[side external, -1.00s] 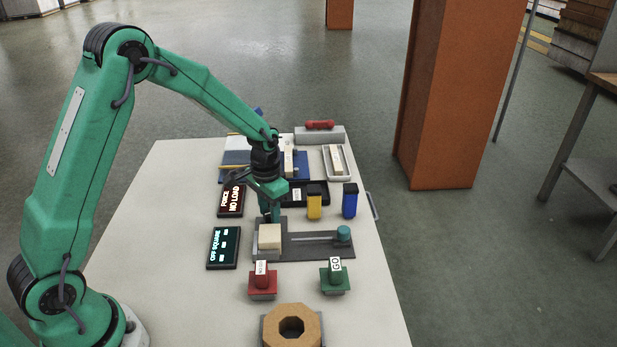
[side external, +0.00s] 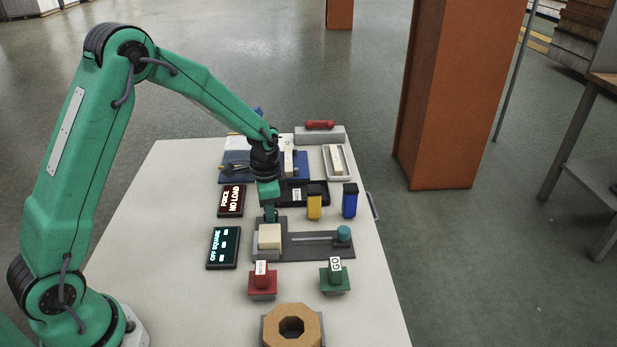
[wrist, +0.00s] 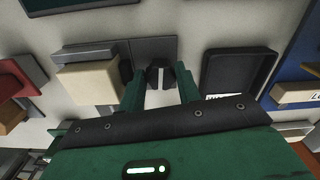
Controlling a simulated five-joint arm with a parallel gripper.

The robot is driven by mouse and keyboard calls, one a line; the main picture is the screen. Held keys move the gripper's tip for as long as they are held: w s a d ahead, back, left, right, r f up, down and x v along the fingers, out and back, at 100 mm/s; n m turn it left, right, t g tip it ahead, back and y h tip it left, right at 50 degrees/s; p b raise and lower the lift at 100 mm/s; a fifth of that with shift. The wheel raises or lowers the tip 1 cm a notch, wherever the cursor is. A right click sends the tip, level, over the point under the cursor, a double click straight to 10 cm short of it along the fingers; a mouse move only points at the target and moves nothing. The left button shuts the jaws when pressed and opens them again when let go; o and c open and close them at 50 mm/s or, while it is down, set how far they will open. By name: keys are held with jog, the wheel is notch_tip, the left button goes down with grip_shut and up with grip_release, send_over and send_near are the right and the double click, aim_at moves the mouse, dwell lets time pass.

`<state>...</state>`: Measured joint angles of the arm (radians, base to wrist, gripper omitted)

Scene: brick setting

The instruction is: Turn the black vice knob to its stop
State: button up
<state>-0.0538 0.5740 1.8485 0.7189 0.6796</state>
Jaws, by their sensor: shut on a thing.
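The black vice knob (wrist: 158,76), with a pale line across its top, shows in the wrist view between my two green fingers. My gripper (wrist: 160,91) is shut on it; the fingers stand on either side. In the side view my gripper (side external: 270,215) points straight down at the rear of the grey vice plate (side external: 310,252) and hides the knob. A cream block (side external: 270,236) sits in the vice just in front of the fingers; it also shows in the wrist view (wrist: 88,83).
One display (side external: 231,201) reads FORCE NO LOAD; another (side external: 223,248) reads OFF SQUARE. Yellow (side external: 314,206) and blue (side external: 349,204) blocks stand to the right. A black tray (wrist: 237,80) lies close beside the fingers. Red (side external: 262,282) and green GO (side external: 335,278) pieces stand in front.

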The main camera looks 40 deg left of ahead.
dwell(0.4)
jog(key=o, duration=0.7)
jog(key=shift+r, duration=0.2)
notch_tip(320, 180, up, 7)
jog(key=shift+r, duration=0.25)
